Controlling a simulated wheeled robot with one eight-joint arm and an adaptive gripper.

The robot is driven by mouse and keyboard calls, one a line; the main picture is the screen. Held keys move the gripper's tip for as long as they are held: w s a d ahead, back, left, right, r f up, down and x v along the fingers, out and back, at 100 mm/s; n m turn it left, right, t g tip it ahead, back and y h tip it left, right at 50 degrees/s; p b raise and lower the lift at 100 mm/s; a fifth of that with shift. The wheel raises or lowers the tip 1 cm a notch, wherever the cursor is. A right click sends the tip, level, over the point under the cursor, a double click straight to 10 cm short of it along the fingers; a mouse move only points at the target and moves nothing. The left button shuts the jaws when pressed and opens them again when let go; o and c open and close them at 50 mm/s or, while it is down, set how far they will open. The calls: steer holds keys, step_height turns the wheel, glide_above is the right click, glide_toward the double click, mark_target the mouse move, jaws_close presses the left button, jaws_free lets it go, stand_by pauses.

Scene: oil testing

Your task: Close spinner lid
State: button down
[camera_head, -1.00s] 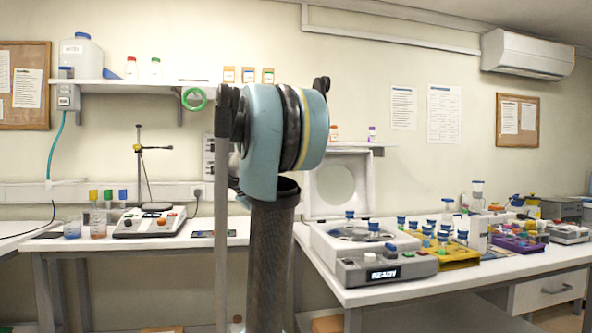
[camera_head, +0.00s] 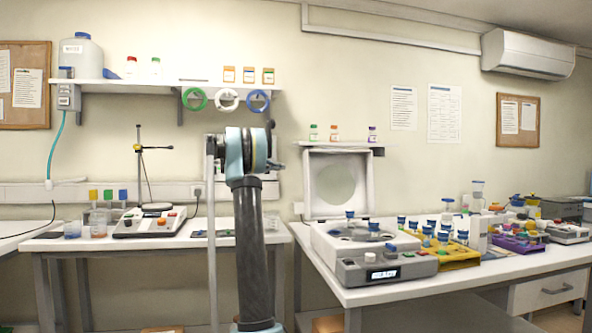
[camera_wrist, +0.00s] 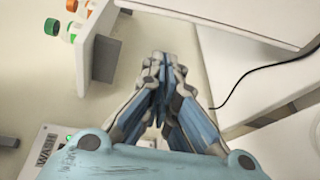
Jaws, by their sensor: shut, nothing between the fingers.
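The spinner (camera_head: 372,258) is a white and grey machine at the left end of the right bench, with a small lit display on its front. Its white square lid (camera_head: 309,190), with a round window, stands open and upright at the back of the body. Blue-capped tubes show at its rotor. My gripper (camera_wrist: 165,62) is shut and empty in the wrist view. In the head view my arm stands left of the lid, apart from it. A white panel (camera_wrist: 255,18) at the upper right of the wrist view may be the lid; I cannot tell.
A yellow rack (camera_head: 452,256) of tubes stands right of the spinner. A black cable (camera_wrist: 240,82) crosses the wrist view.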

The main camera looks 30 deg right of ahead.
steer(key=d, duration=1)
steer(key=shift+s+r+h, duration=0.3)
steer(key=shift+r+h, duration=0.1)
stand_by(0.3)
steer(key=shift+s, duration=0.1)
